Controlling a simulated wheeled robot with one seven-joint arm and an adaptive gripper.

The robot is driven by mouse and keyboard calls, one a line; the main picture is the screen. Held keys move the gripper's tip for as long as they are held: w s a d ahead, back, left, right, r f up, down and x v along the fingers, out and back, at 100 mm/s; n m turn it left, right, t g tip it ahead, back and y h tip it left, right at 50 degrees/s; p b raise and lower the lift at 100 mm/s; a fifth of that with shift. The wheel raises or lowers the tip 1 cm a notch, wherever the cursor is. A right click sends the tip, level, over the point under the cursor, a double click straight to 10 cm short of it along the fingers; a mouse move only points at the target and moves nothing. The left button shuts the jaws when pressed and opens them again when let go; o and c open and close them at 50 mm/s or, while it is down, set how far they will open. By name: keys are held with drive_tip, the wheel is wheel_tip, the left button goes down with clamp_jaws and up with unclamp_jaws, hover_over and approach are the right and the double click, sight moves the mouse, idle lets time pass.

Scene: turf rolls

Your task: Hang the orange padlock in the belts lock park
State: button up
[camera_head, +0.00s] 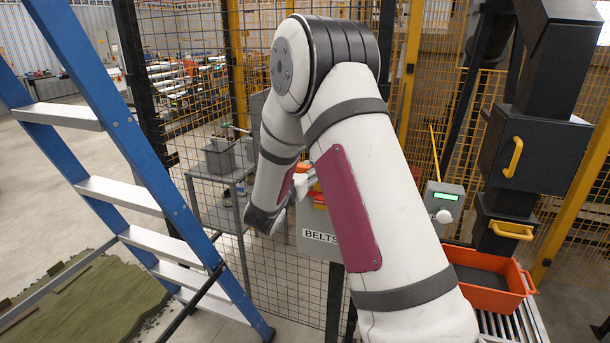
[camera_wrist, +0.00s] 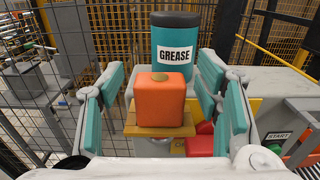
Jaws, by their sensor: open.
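An orange block with a brass-coloured spot on top, which looks like the orange padlock (camera_wrist: 161,103), stands on a small tan ledge (camera_wrist: 186,130) in the wrist view. No shackle shows. My gripper (camera_wrist: 162,82) is open, with its teal-padded fingers to the left and right of the padlock and visible gaps on both sides. In the head view my arm hides most of the gripper. A grey panel labelled BELTS (camera_head: 308,236) shows partly behind the arm, with small orange and red items at its top. Whatever holds locks there is hidden.
A teal and dark GREASE can (camera_wrist: 174,50) stands right behind the padlock. A red item (camera_wrist: 199,140) lies low at the right. A grey START box (camera_wrist: 283,125) is further right. Mesh fencing, a blue ladder (camera_head: 150,150) and an orange bin (camera_head: 490,298) surround the arm.

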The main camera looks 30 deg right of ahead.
drive_tip(key=c, duration=1.3)
